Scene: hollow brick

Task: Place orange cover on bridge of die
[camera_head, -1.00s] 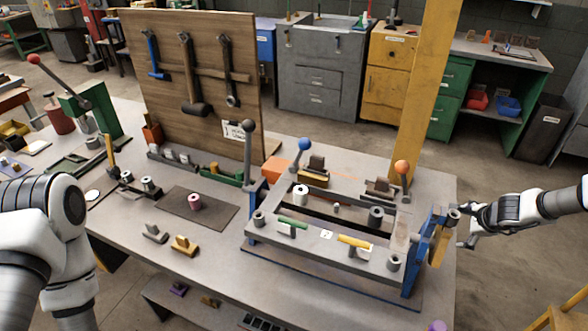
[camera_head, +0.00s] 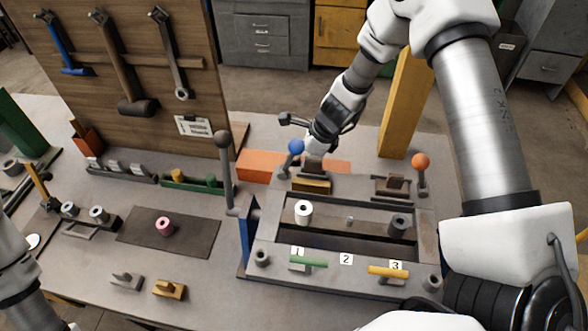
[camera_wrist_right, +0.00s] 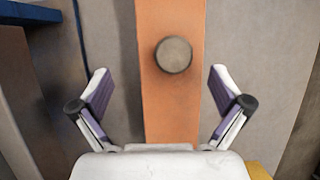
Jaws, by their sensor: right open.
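The orange cover (camera_head: 258,166) lies on the table behind the die (camera_head: 262,230). The blue-knobbed lever and the dark clamp partly hide it in the head view. In the right wrist view the cover (camera_wrist_right: 172,110) is a long orange strip with a round grey knob (camera_wrist_right: 173,55) on it. My right gripper (camera_wrist_right: 159,72) is open above the cover, one finger on each side of the strip, with the knob between them. Its fingertips are hard to make out in the head view. My left arm shows at the left edge; its gripper is out of view.
The blue-knobbed lever (camera_head: 296,147) stands close to the cover, with an orange-knobbed lever (camera_head: 421,163) farther right. A tall grey-knobbed lever (camera_head: 224,160) stands left of the die. The wooden tool board (camera_head: 150,75) rises behind left, and a yellow post (camera_head: 405,110) behind right.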

